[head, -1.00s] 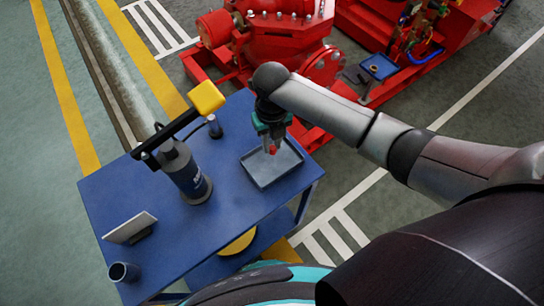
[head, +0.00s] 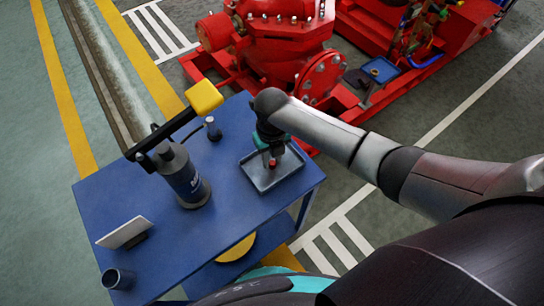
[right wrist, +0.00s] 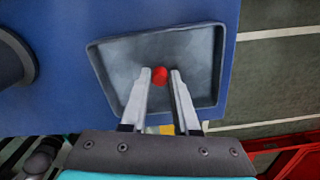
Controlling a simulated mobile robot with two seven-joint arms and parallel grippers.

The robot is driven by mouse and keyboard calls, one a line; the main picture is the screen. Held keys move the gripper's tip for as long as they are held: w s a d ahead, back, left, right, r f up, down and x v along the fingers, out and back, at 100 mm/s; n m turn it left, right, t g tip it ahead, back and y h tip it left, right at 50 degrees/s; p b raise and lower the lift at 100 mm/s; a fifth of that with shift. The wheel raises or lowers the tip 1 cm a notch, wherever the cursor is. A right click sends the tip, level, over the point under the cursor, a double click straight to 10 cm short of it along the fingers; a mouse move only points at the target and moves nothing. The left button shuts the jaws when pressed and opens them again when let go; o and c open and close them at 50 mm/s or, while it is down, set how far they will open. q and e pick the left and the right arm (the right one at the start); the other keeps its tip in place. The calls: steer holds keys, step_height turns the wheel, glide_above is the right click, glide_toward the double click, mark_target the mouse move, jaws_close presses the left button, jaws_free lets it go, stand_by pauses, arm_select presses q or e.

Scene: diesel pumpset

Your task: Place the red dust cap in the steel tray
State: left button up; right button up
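The red dust cap (right wrist: 160,75) is a small round piece between the fingertips of my right gripper (right wrist: 160,72). It also shows in the head view (head: 272,163) at the gripper's tip. The fingers look shut on it, with little or no gap at its sides. The steel tray (head: 262,182) is a shallow grey square tray on the blue table. The gripper points down over the tray, and the cap appears inside its outline (right wrist: 116,70). I cannot tell whether the cap touches the tray floor. My left gripper is not in view.
The blue table (head: 150,200) also holds a grey hand pump (head: 186,180) with a yellow-ended lever (head: 205,97), a small dark bottle (head: 213,130), a white plate (head: 125,232) and a dark cup (head: 118,278). The red pumpset (head: 275,50) stands behind.

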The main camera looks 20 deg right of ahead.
mark_target(272, 161)
steer(key=o, duration=0.3)
steer(key=shift+o, duration=0.2)
step_height(272, 161, up, 12)
steer(key=p, duration=0.4)
steer(key=shift+r, duration=0.2)
